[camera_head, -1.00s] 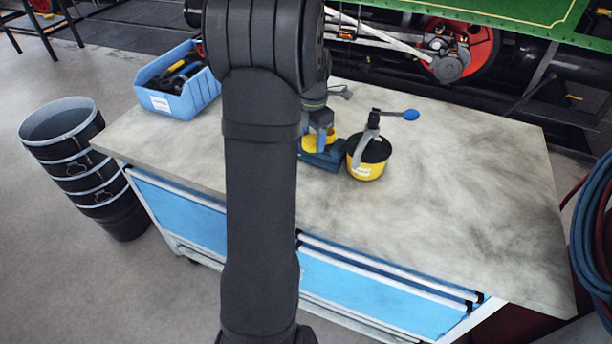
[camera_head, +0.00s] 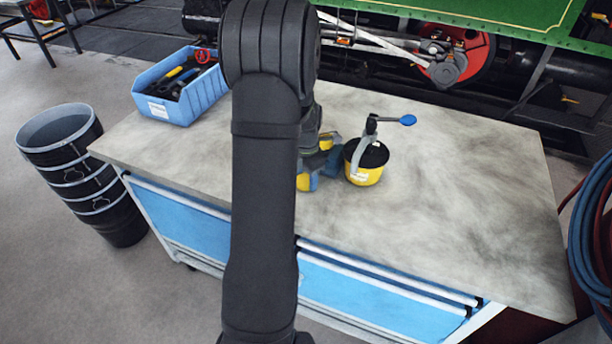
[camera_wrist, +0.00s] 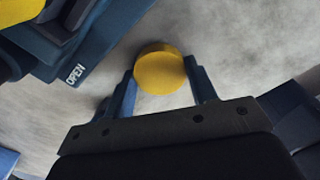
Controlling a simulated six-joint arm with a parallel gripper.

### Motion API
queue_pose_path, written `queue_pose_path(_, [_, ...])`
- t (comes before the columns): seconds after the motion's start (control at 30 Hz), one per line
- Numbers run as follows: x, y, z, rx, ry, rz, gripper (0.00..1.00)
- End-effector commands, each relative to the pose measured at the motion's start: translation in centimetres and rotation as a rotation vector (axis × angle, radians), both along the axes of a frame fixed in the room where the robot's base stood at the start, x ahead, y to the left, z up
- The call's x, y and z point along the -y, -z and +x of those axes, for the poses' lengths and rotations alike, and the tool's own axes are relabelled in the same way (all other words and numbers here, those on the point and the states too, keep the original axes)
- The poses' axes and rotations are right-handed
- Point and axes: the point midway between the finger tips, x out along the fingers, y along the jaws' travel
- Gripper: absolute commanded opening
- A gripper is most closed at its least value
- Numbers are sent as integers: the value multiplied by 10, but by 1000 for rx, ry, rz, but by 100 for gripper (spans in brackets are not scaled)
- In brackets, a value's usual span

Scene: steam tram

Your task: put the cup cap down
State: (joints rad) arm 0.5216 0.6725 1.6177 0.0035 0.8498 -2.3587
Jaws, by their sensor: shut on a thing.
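The cup cap (camera_wrist: 160,70) is a round yellow disc. In the wrist view it sits between the two blue fingers of my gripper (camera_wrist: 163,84), which is shut on it. In the head view the yellow cap (camera_head: 303,182) shows partly behind my arm, low over the worktop, with my gripper (camera_head: 309,180) around it. I cannot tell whether the cap touches the worktop. A dark blue device with yellow parts (camera_head: 333,163) stands just right of it; in the wrist view the device (camera_wrist: 75,45) bears the word OPEN at upper left.
A yellow and black pot with a blue-knobbed lever (camera_head: 365,174) stands right of the device. A blue bin of tools (camera_head: 190,103) is at the back left. The grey worktop (camera_head: 450,200) is clear on the right. Black buckets (camera_head: 80,170) stand on the floor at left.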

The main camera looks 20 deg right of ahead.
Motion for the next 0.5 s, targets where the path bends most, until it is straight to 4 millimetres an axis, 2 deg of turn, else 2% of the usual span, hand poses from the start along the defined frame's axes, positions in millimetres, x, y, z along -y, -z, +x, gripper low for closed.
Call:
queue_pose_path(0.27, [0,3,0,0,0,0,26])
queue_pose_path(0.3, [0,2,0,1,0,-1,58])
queue_pose_path(0.4, [0,2,0,0,0,0,74])
queue_pose_path(0.5, [0,2,0,0,0,0,74])
